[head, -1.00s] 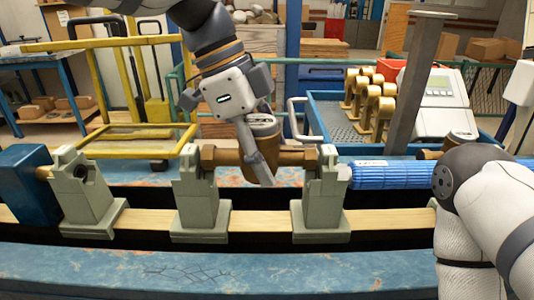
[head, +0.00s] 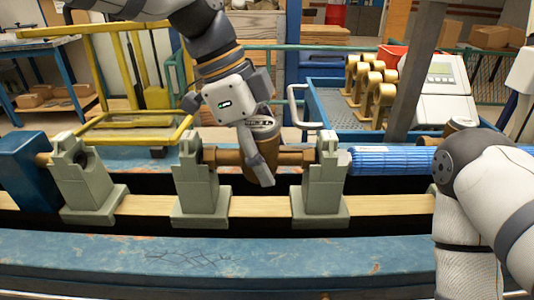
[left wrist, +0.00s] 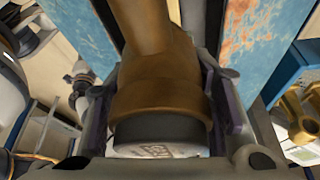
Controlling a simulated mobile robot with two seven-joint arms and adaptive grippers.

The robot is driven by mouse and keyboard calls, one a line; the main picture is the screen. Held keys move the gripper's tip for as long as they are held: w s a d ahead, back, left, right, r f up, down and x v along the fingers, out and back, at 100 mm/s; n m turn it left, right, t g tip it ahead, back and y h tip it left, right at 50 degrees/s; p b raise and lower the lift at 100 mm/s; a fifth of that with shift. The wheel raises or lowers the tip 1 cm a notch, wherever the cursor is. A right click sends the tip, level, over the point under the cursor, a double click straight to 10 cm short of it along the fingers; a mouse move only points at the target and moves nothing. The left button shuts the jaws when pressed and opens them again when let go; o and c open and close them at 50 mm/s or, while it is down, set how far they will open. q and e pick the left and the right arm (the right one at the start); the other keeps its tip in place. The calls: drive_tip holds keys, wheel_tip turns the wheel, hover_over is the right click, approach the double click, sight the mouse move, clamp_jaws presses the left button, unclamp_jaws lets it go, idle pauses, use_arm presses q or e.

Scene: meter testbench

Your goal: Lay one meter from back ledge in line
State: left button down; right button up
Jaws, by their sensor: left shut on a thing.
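A bronze meter (head: 292,158) lies level between two grey-green stands, the left one (head: 201,190) and the right one (head: 322,190). Its pipe ends reach the stand heads; whether they rest in them I cannot tell. My left gripper (head: 260,160) comes from above and is shut on the meter's middle. In the left wrist view the meter (left wrist: 158,75) fills the space between the fingers (left wrist: 170,105), its dark round cap nearest the camera. My right arm shows at the right; its gripper is not in view.
A blue ribbed cylinder (head: 390,160) lies right of the right stand. Another meter (head: 458,126) shows partly behind my right arm. Several bronze meters (head: 372,90) stand in the blue tray behind. A third stand (head: 85,185) and a blue block (head: 27,170) are at left.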

sight(267, 124)
use_arm(q)
drive_tip(key=shift+f, duration=0.2)
idle(0.6)
drive_tip(key=c, duration=0.7)
unclamp_jaws()
drive_tip(key=shift+f, duration=0.1)
drive_tip(key=shift+r, duration=5.5)
